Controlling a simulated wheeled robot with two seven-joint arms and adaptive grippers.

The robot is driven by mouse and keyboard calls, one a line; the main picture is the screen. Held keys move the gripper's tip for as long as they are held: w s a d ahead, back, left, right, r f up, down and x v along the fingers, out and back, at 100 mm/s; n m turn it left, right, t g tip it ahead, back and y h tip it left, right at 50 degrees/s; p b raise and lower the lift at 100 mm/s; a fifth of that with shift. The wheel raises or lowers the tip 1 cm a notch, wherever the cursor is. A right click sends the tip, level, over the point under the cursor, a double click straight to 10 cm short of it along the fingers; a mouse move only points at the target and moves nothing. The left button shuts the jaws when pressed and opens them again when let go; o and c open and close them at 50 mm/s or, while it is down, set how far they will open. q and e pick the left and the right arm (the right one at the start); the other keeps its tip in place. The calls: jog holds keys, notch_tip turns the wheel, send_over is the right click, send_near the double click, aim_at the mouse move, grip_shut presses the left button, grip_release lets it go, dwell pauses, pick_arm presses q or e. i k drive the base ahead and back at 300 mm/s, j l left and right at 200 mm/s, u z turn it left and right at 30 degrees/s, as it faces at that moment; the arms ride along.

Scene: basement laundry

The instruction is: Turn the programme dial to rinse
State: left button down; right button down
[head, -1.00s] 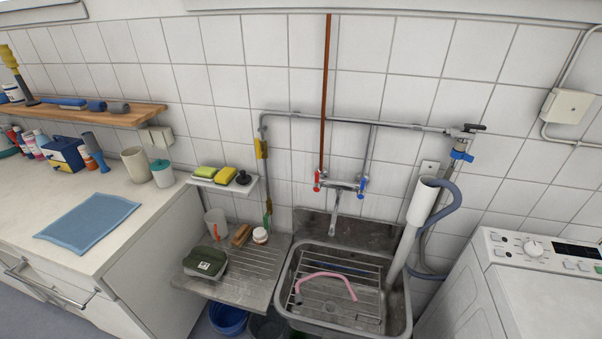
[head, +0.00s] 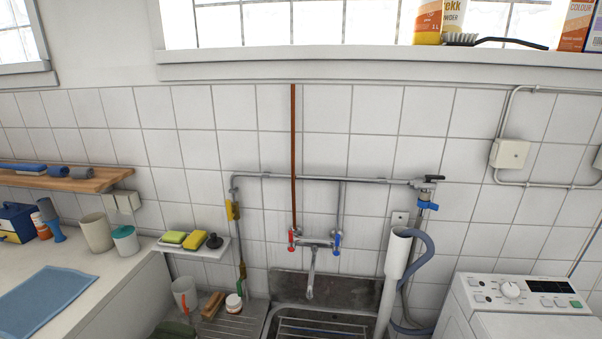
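The programme dial (head: 511,289) is a round white knob on the control panel (head: 535,298) of the white washing machine (head: 490,325) at the lower right of the head view. Small buttons and a dark display (head: 546,286) sit on the panel beside it. The dial's markings are too small to read, so its setting cannot be told. Neither of my grippers shows in the view.
A steel sink (head: 300,314) with a wall tap (head: 314,245) stands left of the machine. A white standpipe (head: 396,262) and a grey hose (head: 424,262) rise between them. A counter (head: 100,285) lies at the left. A window sill (head: 350,70) holds bottles and boxes above.

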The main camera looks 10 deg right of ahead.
aim_at(509, 288)
jog(key=z, duration=1.95)
